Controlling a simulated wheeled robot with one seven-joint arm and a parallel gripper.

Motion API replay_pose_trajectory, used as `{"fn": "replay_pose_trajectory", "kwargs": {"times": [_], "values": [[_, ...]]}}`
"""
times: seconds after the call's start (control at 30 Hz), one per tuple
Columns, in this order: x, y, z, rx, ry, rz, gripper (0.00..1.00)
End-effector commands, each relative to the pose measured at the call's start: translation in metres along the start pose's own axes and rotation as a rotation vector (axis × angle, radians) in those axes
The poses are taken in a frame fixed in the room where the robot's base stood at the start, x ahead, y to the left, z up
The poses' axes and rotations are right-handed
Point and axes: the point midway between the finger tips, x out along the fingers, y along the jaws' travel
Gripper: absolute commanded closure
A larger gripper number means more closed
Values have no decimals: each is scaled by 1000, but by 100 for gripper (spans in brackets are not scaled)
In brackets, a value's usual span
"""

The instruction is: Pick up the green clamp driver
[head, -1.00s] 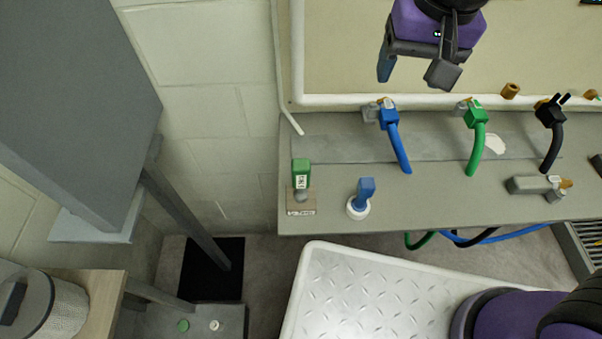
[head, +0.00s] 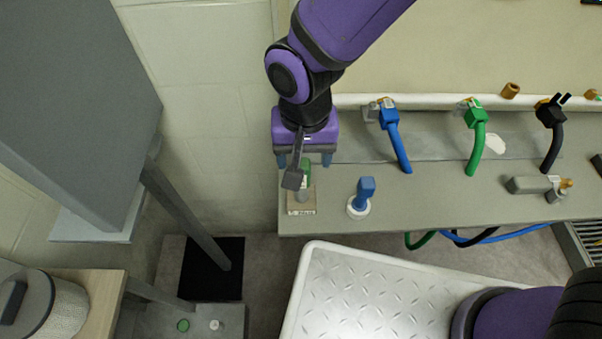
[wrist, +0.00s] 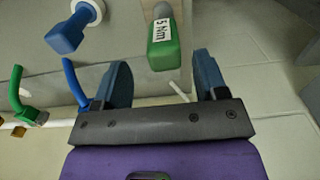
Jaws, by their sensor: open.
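The green clamp driver (head: 307,172) stands in a small labelled base (head: 301,203) at the left end of the grey shelf. In the head view my wrist parts hide much of it. In the wrist view its green handle (wrist: 164,52) carries a white "5 Nm" label. My gripper (head: 305,161) is over the driver, with its two blue fingers spread apart. In the wrist view the gripper (wrist: 165,72) is open and empty, and the handle's end lies between the finger directions, just ahead of them. I cannot tell the exact height gap.
A blue driver (head: 365,190) in a round white base stands to the right on the shelf (head: 430,190). Blue, green and black hose connectors line the back. A grey clamp (head: 535,185) lies farther right. A wall is at the left.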

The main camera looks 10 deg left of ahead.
Motion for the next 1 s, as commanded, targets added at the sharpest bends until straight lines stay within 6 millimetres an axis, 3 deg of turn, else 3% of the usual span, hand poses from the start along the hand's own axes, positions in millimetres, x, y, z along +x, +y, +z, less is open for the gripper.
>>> {"fn": "replay_pose_trajectory", "kwargs": {"times": [0.5,0.8,0.87,1.0], "values": [[51,-5,1,0,-2,2,34],[54,-5,0,0,1,-1,34],[54,-5,0,0,1,0,46],[54,-5,0,0,1,0,78]]}}
